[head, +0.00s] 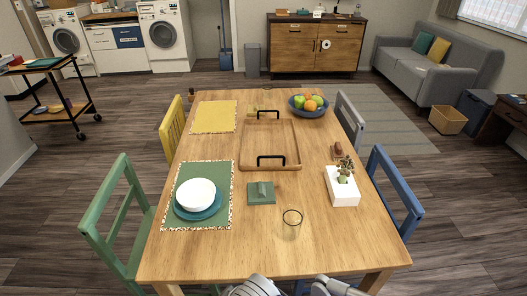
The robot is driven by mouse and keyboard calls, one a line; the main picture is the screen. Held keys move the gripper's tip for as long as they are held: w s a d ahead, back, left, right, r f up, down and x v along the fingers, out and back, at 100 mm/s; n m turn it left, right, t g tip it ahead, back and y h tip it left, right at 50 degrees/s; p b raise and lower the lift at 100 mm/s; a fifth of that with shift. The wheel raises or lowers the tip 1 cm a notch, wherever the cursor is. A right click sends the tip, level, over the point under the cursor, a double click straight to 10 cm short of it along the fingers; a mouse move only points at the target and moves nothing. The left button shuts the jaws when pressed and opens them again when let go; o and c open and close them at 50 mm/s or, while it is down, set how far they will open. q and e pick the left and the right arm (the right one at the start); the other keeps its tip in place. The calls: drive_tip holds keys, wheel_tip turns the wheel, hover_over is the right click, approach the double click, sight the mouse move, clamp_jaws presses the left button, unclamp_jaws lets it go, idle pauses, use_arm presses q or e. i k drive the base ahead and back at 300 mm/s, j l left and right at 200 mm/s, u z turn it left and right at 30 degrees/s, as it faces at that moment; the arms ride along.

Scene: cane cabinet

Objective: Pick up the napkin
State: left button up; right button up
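A green folded napkin (256,199) lies on the wooden dining table (330,245), a little right of the green placemat. A raised fold stands up in its middle. It lies between the placemat and a clear glass (291,224), in front of the wooden tray. Only grey and white pieces of my arms show at the bottom edge, in front of the table. My gripper fingers are not visible, and nothing of mine touches the napkin.
The green placemat (222,172) holds a blue plate and white bowl (196,194). A handled wooden tray (283,146), a fruit bowl (297,111) and a white planter (342,190) are on the table. Green (124,185) and blue (380,158) chairs stand at its sides.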

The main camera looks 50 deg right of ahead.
sight(259, 193)
drive_tip(key=z, duration=1.7)
